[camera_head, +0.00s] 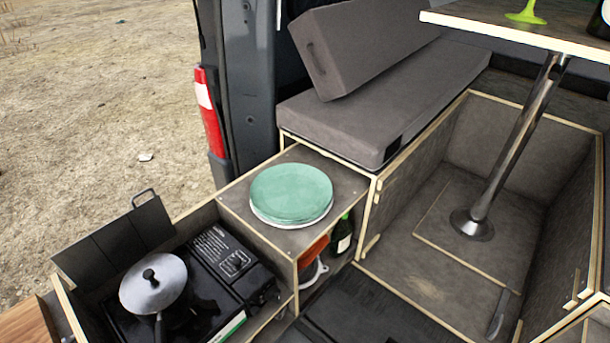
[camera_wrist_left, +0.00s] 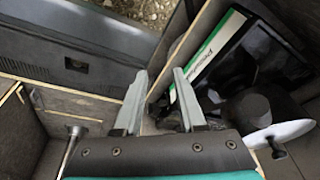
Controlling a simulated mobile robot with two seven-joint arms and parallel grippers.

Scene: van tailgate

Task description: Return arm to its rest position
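My left gripper (camera_wrist_left: 159,73) shows in the left wrist view. Its two pale fingers stand apart with nothing between them, so it is open and empty. Behind the fingers in that view are wooden panel edges and the dark floor; the black stove (camera_wrist_left: 235,62) is to their right. Neither arm nor gripper shows in the head view. My right gripper is in neither view.
The stove box carries a lidded pan (camera_head: 153,284). Teal plates (camera_head: 291,192) are stacked on the cabinet (camera_head: 240,200). A metal table post (camera_head: 510,150) rises from the floor under the tabletop (camera_head: 520,22). Grey cushions (camera_head: 350,125) cover the bench.

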